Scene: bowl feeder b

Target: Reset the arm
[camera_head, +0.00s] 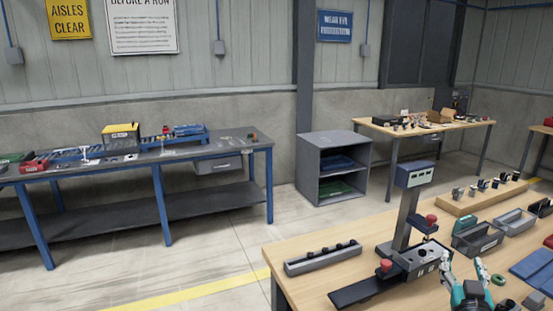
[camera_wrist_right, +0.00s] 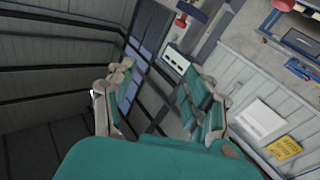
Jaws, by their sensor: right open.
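My right gripper (camera_head: 466,270) is at the bottom right of the head view, above the wooden workbench (camera_head: 310,262), with teal and grey fingers spread apart. In the right wrist view the gripper (camera_wrist_right: 160,82) shows a clear gap between its fingers and nothing held. The wrist view is strongly tilted and shows wall panels, part of the bench device and a yellow sign behind the fingers. My left gripper is not in either view.
A device with a display box (camera_head: 414,174) and red knobs stands just left of my right gripper. A long grey tray (camera_head: 322,260) lies further left. Grey bins (camera_head: 478,238) and blue mats (camera_head: 535,266) are to the right.

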